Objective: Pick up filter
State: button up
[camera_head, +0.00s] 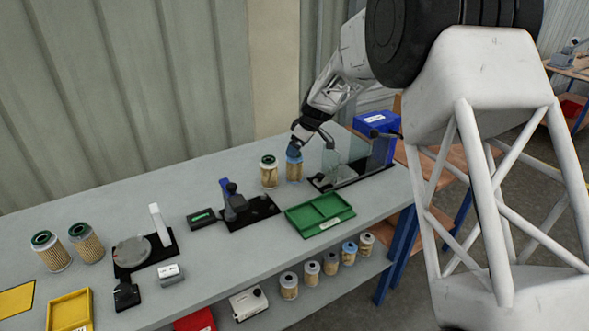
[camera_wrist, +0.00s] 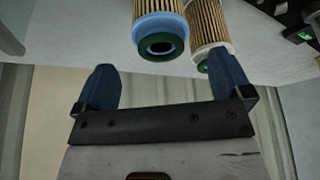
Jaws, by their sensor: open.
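Two pleated tan filters stand side by side on the bench below my gripper. One filter has a light blue end ring (camera_head: 294,172); in the wrist view its blue ring and green inner cap (camera_wrist: 160,34) show just beyond my fingertips, roughly between them sideways. The other, green-capped filter (camera_head: 269,174) is just to its left in the head view; in the wrist view it is at the right (camera_wrist: 208,40), partly behind the right finger. My gripper (camera_head: 296,148) is over the blue-ringed filter. Its dark blue fingers (camera_wrist: 164,75) are apart, with nothing between them. Contact cannot be told.
Two more green-capped filters (camera_head: 66,248) stand at the bench's left. Several filters (camera_head: 310,274) stand on the lower shelf. A black-based fixture (camera_head: 352,178) is right of my gripper. A green tray (camera_head: 320,213) lies in front. A clamp fixture (camera_head: 238,205) stands left.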

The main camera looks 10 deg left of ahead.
aim_at(295, 167)
jog(key=shift+a+f, duration=0.15)
jog(key=shift+f, duration=0.35)
jog(key=shift+x, duration=2.6)
jog(key=c, duration=1)
jog(key=shift+r, duration=0.1)
